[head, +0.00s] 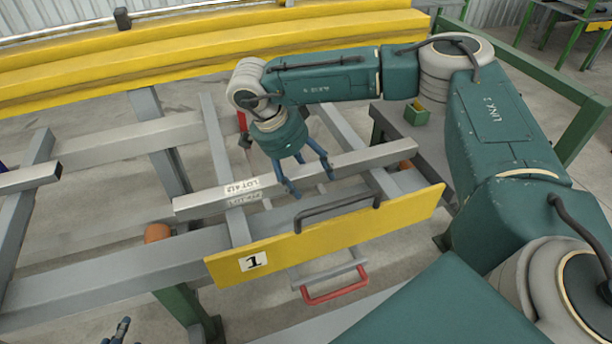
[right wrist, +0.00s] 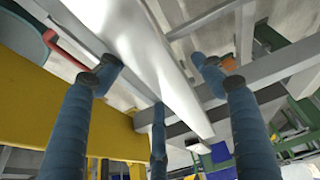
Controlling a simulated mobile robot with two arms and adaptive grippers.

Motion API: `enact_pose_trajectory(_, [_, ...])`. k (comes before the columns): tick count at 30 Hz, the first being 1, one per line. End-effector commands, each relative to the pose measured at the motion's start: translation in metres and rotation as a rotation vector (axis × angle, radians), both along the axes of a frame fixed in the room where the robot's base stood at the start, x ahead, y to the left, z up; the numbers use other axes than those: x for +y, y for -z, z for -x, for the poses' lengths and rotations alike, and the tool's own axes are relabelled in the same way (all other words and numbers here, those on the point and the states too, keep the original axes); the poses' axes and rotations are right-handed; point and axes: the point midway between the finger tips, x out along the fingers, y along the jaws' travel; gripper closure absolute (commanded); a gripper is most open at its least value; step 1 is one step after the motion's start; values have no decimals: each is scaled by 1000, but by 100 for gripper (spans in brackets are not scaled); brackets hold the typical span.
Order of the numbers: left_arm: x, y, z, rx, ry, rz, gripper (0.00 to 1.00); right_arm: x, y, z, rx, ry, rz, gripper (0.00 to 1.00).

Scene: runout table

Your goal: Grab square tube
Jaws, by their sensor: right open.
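A grey square tube (head: 205,201) with a "LOT 412" label lies across the runout table's bars (head: 110,268), behind the yellow plate. My right gripper (head: 310,179) is open, its blue fingers pointing down at the tube just right of the label. In the right wrist view, the pale tube (right wrist: 150,50) runs diagonally between the spread fingers of the right gripper (right wrist: 160,72). I cannot tell whether any finger touches it. A dark fingertip, apparently of my left gripper (head: 120,330), shows at the lower left edge; the rest is out of frame.
A yellow plate (head: 340,230) marked "1" with a dark handle (head: 325,207) stands in front of the tube. A red handle (head: 335,288) is below it. Yellow beams (head: 180,55) run along the back. A green box (head: 417,114) sits behind right.

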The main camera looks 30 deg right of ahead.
Motion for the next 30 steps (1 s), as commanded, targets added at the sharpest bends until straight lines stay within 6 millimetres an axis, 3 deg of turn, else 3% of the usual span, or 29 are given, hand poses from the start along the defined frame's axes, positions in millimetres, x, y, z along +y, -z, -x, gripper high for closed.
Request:
enact_pose_trajectory(4, [0, 0, 0, 1, 0, 0, 60, 0, 0, 0, 0, 0, 0, 34])
enact_pose_trajectory(14, [0, 0, 0, 2, -1, -1, 60, 0, 0, 0, 1, -1, 1, 100])
enact_pose_trajectory(26, [1, 1, 1, 9, -1, -2, 60, 0, -5, -1, -2, 0, 1, 100])
enact_pose_trajectory(30, [3, 7, 10, 53, -3, -11, 60, 0, -13, -1, -2, 0, 1, 100])
